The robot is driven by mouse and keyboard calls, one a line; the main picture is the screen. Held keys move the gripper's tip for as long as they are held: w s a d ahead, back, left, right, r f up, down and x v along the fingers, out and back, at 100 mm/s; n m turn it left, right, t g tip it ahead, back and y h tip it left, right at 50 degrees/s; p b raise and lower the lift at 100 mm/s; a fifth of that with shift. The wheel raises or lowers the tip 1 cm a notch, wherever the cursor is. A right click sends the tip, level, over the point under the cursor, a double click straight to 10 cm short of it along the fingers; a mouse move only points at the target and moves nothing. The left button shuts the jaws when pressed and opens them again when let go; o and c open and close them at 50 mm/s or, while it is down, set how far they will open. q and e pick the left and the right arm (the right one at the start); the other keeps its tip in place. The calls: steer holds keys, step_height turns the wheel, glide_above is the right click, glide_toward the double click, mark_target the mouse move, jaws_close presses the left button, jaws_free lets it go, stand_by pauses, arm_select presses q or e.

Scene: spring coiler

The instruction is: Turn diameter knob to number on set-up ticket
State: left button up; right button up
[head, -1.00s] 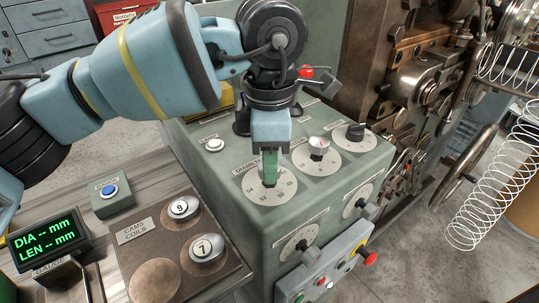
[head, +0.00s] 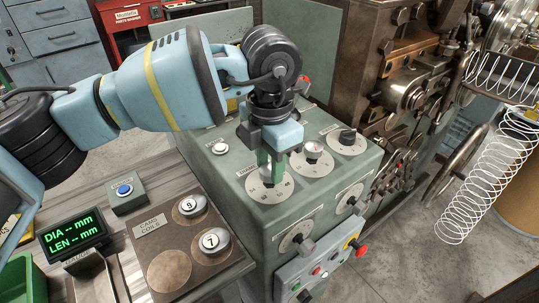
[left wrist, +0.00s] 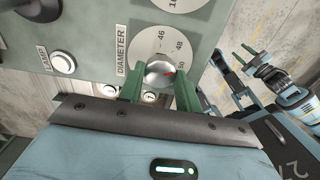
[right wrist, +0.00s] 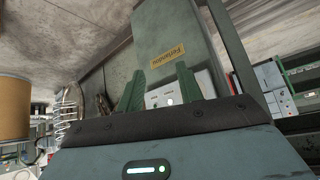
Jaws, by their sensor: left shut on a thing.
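The diameter dial (head: 251,191) is a round pale plate on the sloped green panel, the front-left one of the dials there. It also shows in the left wrist view (left wrist: 180,50), with 46, 48 and 50 readable. Its silver knob (left wrist: 155,72) has a red mark toward the right, roughly on the 48–50 side. My left gripper (head: 271,178) is shut on this knob, one green finger on each side; in the head view the fingers hide the knob. My right gripper (right wrist: 160,88) is open, away from the panel. I cannot make out a set-up ticket.
Two more dials stand beyond, with a silver knob (head: 313,150) and a black knob (head: 347,137). A white button (head: 220,148) sits left. A lower box (head: 325,262) has a red button. The gauge display (head: 70,232) and cam coils board (head: 162,236) are at left.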

arm_select(q)
steer(key=shift+r+n+p, duration=0.3)
steer(key=shift+n+p, duration=0.45)
steer(key=shift+n, duration=0.25)
steer(key=shift+f+n+p, duration=0.2)
steer(key=shift+n+p, duration=0.25)
steer(key=shift+n, duration=0.25)
arm_select(e)
steer(key=shift+w+d+r+t, duration=0.15)
steer(key=shift+w+r, duration=0.3)
steer(key=shift+r, duration=0.4)
steer(key=shift+w+d+r+t, duration=0.15)
steer(key=shift+w+r, duration=0.3)
steer(key=shift+r, duration=0.35)
arm_select(q)
steer(key=o, duration=1)
arm_select(e)
steer(key=shift+w+a, duration=0.1)
steer(key=shift+a, duration=0.05)
arm_select(q)
step_height(320, 180, up, 7)
steer(key=shift+f, duration=0.1)
steer(key=shift+r, duration=0.45)
arm_select(e)
steer(key=shift+f, duration=0.15)
